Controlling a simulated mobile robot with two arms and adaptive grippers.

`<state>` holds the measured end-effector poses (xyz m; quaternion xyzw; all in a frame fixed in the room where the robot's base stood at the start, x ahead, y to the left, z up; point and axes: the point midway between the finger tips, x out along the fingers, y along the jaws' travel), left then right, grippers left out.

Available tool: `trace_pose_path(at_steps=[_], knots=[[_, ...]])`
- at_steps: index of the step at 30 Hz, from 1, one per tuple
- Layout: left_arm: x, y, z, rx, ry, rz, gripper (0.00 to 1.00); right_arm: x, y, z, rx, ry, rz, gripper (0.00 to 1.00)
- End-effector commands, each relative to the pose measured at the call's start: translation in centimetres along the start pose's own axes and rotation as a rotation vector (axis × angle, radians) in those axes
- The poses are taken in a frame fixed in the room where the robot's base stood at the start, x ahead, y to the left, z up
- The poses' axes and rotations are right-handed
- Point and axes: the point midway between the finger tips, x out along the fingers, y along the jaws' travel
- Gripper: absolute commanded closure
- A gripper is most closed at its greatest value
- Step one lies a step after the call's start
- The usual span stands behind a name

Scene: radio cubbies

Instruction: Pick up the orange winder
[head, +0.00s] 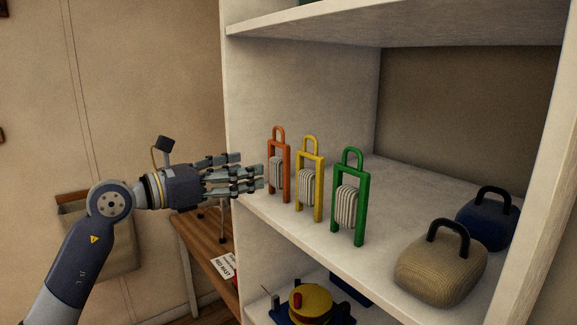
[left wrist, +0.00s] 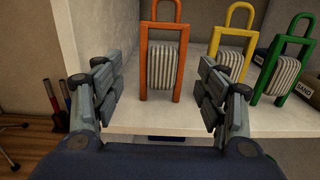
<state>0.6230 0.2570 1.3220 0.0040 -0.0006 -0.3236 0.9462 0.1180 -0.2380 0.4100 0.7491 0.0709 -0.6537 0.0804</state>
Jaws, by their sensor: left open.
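The orange winder (head: 286,169) stands upright on the white shelf, leftmost of three winders, with grey cord wound in its frame. In the left wrist view the orange winder (left wrist: 145,62) stands just ahead, between the two finger sets of my left gripper (left wrist: 160,95). My left gripper (head: 250,178) is open and empty, at the shelf's left front edge in the head view, its fingers pointing at the orange winder. No clear contact shows. My right gripper is in neither view.
A yellow winder (head: 322,186) and a green winder (head: 361,200) stand right of the orange one. A tan bag (head: 440,272) and a blue bag (head: 487,222) sit farther right. The shelf wall (head: 300,90) rises behind. A wooden table (head: 200,240) stands below my left arm.

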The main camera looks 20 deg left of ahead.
Motion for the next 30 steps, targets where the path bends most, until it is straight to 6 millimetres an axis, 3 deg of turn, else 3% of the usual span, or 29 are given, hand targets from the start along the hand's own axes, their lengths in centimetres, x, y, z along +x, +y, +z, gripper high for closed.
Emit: trace_pose_path(at_steps=[3,8,11,20,30], knots=[[2.2,-0.1,0.5,-0.008,-0.002,-0.005,0.33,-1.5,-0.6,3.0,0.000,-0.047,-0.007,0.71],[3.8,-0.1,0.3,-0.008,-0.002,-0.004,0.33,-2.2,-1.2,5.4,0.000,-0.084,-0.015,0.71],[4.4,-0.1,0.4,-0.008,-0.002,-0.003,0.33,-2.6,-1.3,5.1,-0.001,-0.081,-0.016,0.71],[8.2,-0.3,1.3,-0.012,-0.002,-0.005,0.33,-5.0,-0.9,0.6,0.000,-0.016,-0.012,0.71],[9.2,-0.2,0.8,-0.009,-0.001,-0.003,0.33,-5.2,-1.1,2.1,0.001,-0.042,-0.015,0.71]])
